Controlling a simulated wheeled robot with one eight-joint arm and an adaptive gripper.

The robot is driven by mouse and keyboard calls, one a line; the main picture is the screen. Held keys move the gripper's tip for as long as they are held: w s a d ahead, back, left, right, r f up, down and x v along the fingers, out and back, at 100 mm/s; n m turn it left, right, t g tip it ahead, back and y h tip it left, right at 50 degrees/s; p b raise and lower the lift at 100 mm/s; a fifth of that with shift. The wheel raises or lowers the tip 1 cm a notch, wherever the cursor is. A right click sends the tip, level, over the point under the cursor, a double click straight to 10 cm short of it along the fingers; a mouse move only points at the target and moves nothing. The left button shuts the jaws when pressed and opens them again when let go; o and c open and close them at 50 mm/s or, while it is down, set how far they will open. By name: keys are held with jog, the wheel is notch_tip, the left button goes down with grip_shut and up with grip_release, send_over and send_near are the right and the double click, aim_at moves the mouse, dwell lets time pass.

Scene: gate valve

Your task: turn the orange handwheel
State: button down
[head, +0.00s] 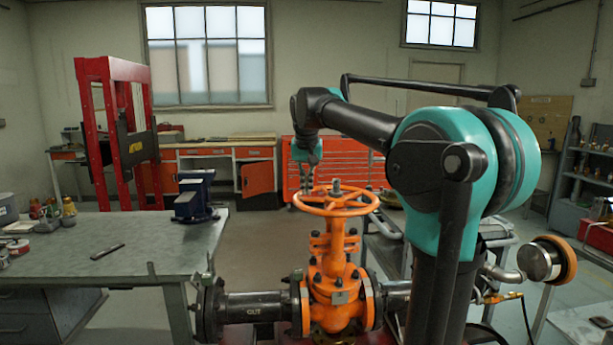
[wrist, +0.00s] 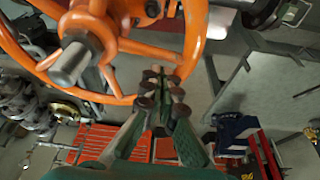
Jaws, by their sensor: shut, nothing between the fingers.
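The orange handwheel (head: 352,212) sits level on top of the orange gate valve (head: 333,290), with its stem standing up through the hub. It also shows large in the wrist view (wrist: 194,38), with its rim, spokes and grey stem. My gripper (head: 305,185) points down at the wheel's far left side. In the wrist view, my gripper's fingertips (wrist: 160,85) are together and overlap the rim near a spoke, hiding a short piece of it. Nothing shows between the fingers. I cannot tell whether they touch the rim.
Dark flanged pipe (head: 255,306) runs from the valve's left side. A metal workbench (head: 120,245) with a blue vise (head: 195,197) stands at the left. A red press frame (head: 95,130) and red drawer cabinets (head: 345,160) stand behind. Open floor shows between bench and valve.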

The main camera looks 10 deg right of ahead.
jog(key=shift+x, duration=0.95)
jog(key=shift+s+a+n, duration=0.1)
jog(key=shift+s+n, duration=0.4)
jog(key=shift+s+n+y, duration=0.4)
jog(key=shift+s+n, duration=0.2)
jog(key=shift+n, duration=0.1)
jog(key=shift+s+d+n+g+y, duration=0.2)
jog(key=shift+s+n+y, duration=0.1)
jog(key=shift+s+n, duration=0.7)
jog(key=shift+s+d+n+g+y, duration=0.1)
jog(key=shift+s+d+n+y, duration=0.2)
jog(key=shift+s+n, duration=0.6)
jog(key=shift+s+d+n+g+y, duration=0.15)
jog(key=shift+s+n+y, duration=0.15)
jog(key=shift+s+n, duration=0.7)
jog(key=shift+w, duration=0.2)
jog(key=shift+r, duration=0.1)
